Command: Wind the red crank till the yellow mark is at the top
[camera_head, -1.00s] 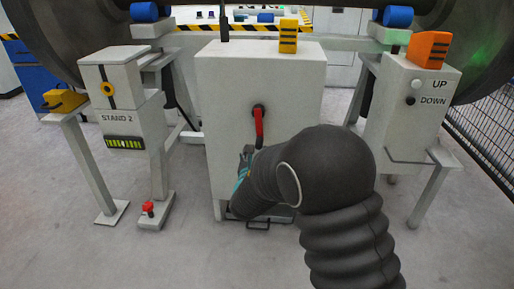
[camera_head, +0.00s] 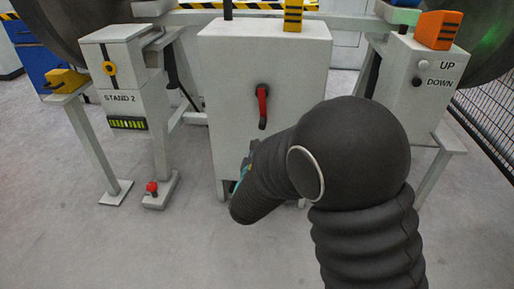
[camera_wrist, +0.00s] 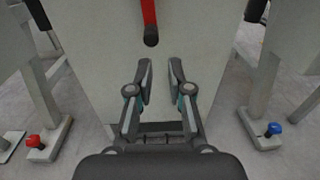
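The red crank (camera_head: 262,106) is on the front of the grey cabinet (camera_head: 225,70). Its arm hangs down from a dark hub, with a dark knob at the lower end. In the wrist view the red crank (camera_wrist: 149,15) comes in from the top, and its dark knob is above my gripper's fingertips. My gripper (camera_wrist: 160,75) is open and empty, fingers apart, below the knob and not touching it. In the head view my own arm mostly hides the gripper. I cannot make out a yellow mark by the crank.
Left is STAND 2 (camera_head: 122,75) with a yellow-ringed dial and a red foot button (camera_head: 151,187). Right is a post with UP and DOWN buttons (camera_head: 423,65). A blue foot button (camera_wrist: 273,129) shows at right in the wrist view. The floor in front is clear.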

